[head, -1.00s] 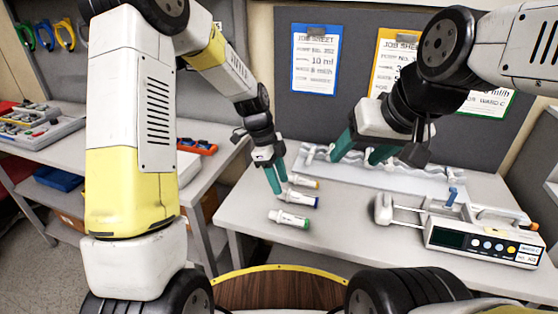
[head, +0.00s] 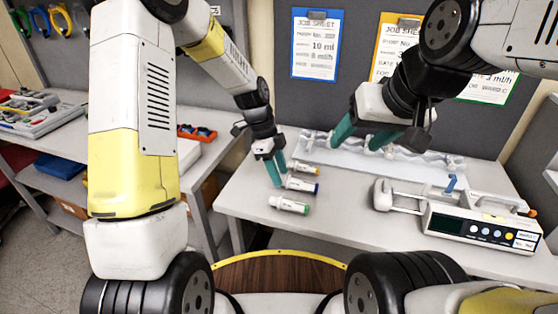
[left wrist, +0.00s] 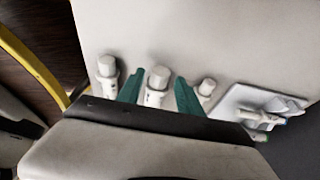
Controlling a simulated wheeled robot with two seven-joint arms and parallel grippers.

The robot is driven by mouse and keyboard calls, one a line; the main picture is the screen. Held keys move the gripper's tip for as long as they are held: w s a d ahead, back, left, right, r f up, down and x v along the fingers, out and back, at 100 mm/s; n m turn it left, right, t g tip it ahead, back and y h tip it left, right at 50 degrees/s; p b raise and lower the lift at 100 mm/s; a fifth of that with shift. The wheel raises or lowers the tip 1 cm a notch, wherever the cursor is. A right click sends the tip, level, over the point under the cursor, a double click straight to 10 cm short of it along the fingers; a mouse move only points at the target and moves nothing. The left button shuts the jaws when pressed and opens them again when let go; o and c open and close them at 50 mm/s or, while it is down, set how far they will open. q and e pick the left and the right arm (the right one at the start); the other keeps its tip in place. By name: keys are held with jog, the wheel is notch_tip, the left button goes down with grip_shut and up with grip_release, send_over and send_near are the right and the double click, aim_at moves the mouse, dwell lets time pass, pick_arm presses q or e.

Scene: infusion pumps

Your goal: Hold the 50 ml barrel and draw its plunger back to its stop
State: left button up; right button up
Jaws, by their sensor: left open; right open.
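Three white barrels lie on the bench in the head view: one with a yellow-orange end (head: 305,170), one with a blue end (head: 302,185) and one with a green end (head: 289,205). I cannot read which is the 50 ml. My left gripper (head: 279,174) is open, fingers pointing down, at the left end of the blue-ended barrel. In the left wrist view, a middle barrel (left wrist: 158,82) shows between its two teal fingers (left wrist: 158,94), with one barrel (left wrist: 107,70) to the left and another (left wrist: 206,88) to the right. My right gripper (head: 360,138) is open and empty above the back of the bench.
A syringe pump (head: 480,232) stands on the bench at right. A long grey tray (head: 400,165) lies along the back. Job sheets (head: 317,44) hang on the panel. A side bench (head: 110,135) is at left. The bench front between barrels and pump is clear.

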pick_arm(q)
jog(key=shift+r, duration=1.95)
pick_arm(e)
jog(key=shift+c, duration=0.4)
jog(key=n+g, duration=0.6)
jog(key=n, duration=0.8)
send_over(299, 180)
jog(key=d, duration=0.1)
notch_tip(299, 180, down, 14)
jog(key=shift+h, duration=0.4)
jog(key=f, duration=0.7)
jog(key=a+f, duration=0.1)
jog(key=f, duration=0.3)
jog(key=shift+s+f, duration=0.1)
jog(key=shift+f, duration=0.1)
jog(key=shift+c, duration=0.5)
